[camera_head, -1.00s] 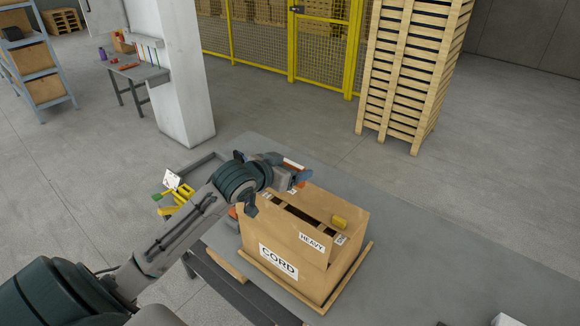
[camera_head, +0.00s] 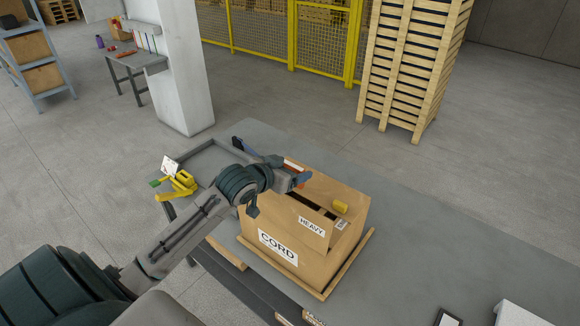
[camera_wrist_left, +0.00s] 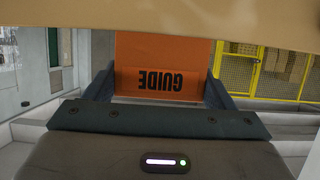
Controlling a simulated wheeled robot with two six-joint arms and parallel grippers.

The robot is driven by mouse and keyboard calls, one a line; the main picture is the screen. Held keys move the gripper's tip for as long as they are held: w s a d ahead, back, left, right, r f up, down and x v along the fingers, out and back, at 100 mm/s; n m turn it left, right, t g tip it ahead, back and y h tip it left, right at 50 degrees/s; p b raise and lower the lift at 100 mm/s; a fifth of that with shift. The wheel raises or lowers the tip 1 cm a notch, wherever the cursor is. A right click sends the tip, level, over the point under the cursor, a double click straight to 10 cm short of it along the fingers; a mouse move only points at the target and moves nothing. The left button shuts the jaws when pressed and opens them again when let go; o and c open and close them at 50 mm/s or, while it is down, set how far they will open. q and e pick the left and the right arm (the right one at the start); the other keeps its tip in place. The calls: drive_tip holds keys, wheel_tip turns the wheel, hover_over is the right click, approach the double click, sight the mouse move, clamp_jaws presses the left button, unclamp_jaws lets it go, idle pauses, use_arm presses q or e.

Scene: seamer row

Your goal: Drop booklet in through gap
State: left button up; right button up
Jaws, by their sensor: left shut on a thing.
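My left gripper (camera_head: 297,178) is shut on an orange booklet (camera_head: 293,165), at the far left top edge of a cardboard box. In the left wrist view the booklet (camera_wrist_left: 162,65) carries the word GUIDE, upside down, between the two dark blue fingers (camera_wrist_left: 160,88). The box (camera_head: 300,240) is marked CORD and HEAVY. A dark gap (camera_head: 316,204) runs between its top flaps. The gripper and forearm hide part of the box top, so I cannot tell whether the booklet is over the gap. My right gripper is not in view.
The box stands on a wooden board (camera_head: 348,266) on a grey table (camera_head: 420,255). A yellow tool (camera_head: 178,185) is at the table's left. The table right of the box is mostly clear.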

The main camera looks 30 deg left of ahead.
use_arm(q)
drive_tip(key=o, duration=1)
drive_tip(key=shift+b+v, duration=0.7)
drive_tip(key=shift+v, duration=4.65)
drive_tip(key=shift+s, duration=0.1)
